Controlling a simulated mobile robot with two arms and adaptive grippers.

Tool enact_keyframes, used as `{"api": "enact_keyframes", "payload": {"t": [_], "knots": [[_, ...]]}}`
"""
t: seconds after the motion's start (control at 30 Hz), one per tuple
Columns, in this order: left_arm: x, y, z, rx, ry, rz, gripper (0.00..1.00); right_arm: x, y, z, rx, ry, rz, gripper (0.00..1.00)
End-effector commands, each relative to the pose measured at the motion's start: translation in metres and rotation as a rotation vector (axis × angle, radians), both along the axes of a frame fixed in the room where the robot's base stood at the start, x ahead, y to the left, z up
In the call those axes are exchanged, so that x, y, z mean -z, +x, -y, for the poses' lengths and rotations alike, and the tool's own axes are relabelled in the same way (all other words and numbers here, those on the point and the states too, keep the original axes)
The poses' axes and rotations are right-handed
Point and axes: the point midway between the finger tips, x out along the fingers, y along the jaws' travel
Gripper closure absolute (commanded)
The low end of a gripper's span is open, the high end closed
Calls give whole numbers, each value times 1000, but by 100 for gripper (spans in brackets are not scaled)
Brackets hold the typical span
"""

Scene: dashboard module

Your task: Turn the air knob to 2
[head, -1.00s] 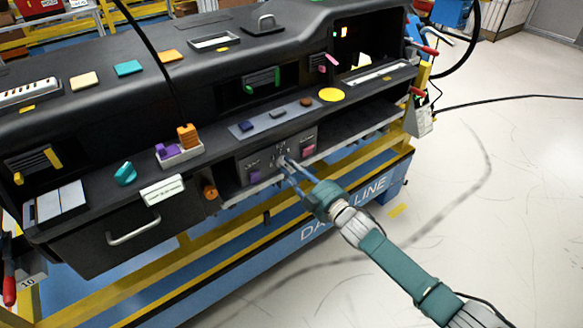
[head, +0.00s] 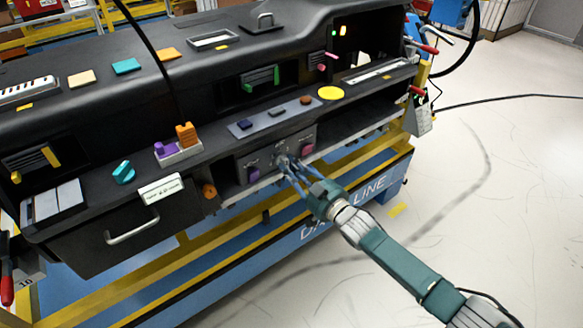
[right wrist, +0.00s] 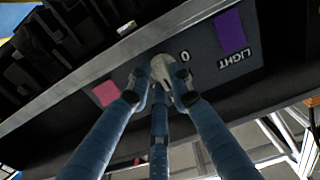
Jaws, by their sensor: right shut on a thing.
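The control panel (head: 268,168) is on the front of the dark dashboard module. A pale grey knob (right wrist: 161,66) sits in the middle of this panel, between a purple part and a pink part. My right gripper (head: 286,162) is shut on the knob, and its fingers hide most of it in the head view. In the right wrist view the blue fingers of my right gripper (right wrist: 160,80) close around the knob. A "0" mark (right wrist: 184,56) shows beside it; the 2 mark and the knob's pointer cannot be made out. My left gripper is not in view.
The purple part (head: 253,174) with a LIGHT label and the pink part (head: 307,149) flank the knob closely. An orange knob (head: 209,190) and a drawer handle (head: 133,230) are to the left. The floor (head: 480,200) at right is clear.

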Motion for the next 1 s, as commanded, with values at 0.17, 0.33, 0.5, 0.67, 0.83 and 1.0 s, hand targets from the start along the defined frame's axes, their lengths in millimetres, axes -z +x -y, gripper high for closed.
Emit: {"api": "enact_keyframes", "payload": {"t": [0.17, 0.33, 0.5, 0.67, 0.83, 1.0], "knots": [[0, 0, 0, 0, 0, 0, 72, 2, 0, 0, 0, 3, -7, 100], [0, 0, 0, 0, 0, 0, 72, 2, 0, 0, 0, 3, -7, 100], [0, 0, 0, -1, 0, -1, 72, 2, 0, 1, 1, 2, -6, 71], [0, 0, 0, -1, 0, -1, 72, 1, 0, 0, 0, 2, -5, 71], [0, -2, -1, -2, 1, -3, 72, 2, -3, 3, 1, 2, -5, 71], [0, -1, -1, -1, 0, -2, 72, 3, -23, 17, 0, 2, -6, 71]]}}
